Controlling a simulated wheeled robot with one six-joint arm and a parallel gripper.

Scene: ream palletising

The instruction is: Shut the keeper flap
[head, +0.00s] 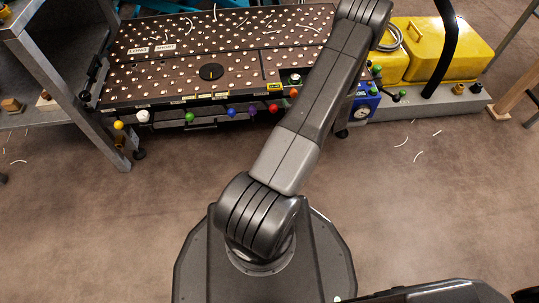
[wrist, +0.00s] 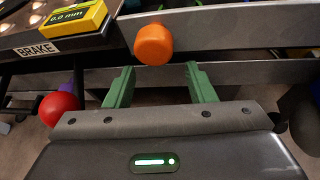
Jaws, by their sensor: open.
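My gripper (wrist: 159,84) shows in the wrist view with its two green fingers apart and nothing between them. An orange knob (wrist: 153,44) is just beyond the fingertips, roughly centred on the gap. Whether the knob belongs to the keeper flap cannot be told, and I cannot make out the flap itself for certain. In the head view my arm crosses the right end of the ball table (head: 211,50), and my gripper is not seen there.
A yellow gauge reading 0.0 mm (wrist: 74,19) and a BRAKE label (wrist: 39,49) are at upper left in the wrist view. Several coloured knobs line the ball table's front edge. Yellow cases (head: 438,50) and a blue box (head: 365,102) are at right. Paper strips litter the floor.

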